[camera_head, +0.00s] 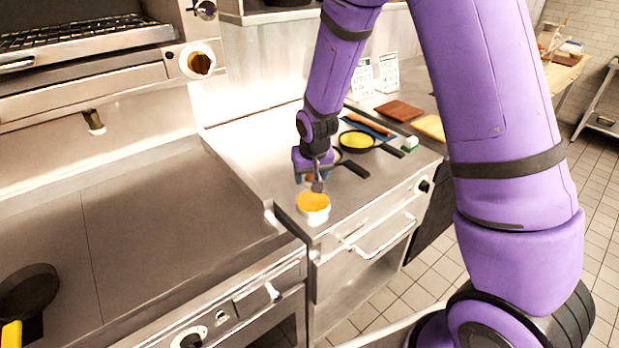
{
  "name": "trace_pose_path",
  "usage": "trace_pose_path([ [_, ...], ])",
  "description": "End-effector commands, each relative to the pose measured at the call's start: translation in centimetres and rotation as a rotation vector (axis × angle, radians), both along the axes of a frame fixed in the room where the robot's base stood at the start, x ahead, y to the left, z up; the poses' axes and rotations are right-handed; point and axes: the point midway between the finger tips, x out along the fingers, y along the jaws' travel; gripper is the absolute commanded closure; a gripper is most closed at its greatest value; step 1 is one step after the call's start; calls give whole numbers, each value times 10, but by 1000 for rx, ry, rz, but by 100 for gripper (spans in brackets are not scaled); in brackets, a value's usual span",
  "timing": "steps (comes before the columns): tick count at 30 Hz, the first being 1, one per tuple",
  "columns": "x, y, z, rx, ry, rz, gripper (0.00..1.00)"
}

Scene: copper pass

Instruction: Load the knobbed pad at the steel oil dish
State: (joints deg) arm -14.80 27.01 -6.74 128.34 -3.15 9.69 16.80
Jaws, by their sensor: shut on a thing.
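The steel oil dish (314,215) looks pale and round, with orange oil filling its top. It stands near the front left corner of the steel counter. My gripper (313,181) points down just above and behind the dish and is shut on the knobbed pad. The pad is small and mostly hidden by the fingers; a brownish patch shows between them at the dish's back rim. I cannot tell whether the pad touches the oil.
Two dark pans, one with yellow contents (356,141), stand behind my gripper. A brown board (399,111) and a blue tray (366,125) lie further back. A wide flat griddle (150,230) is at left, with a dark round pan (27,290). The griddle's middle is clear.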

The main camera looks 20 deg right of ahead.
Motion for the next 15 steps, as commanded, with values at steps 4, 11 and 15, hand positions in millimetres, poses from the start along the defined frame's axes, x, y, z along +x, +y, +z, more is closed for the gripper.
trace_pose_path([
  [4,-4,1,1,1,2,1,59],
  [11,-4,1,-17,0,4,1,59],
  [15,-4,1,-31,0,3,1,59],
])
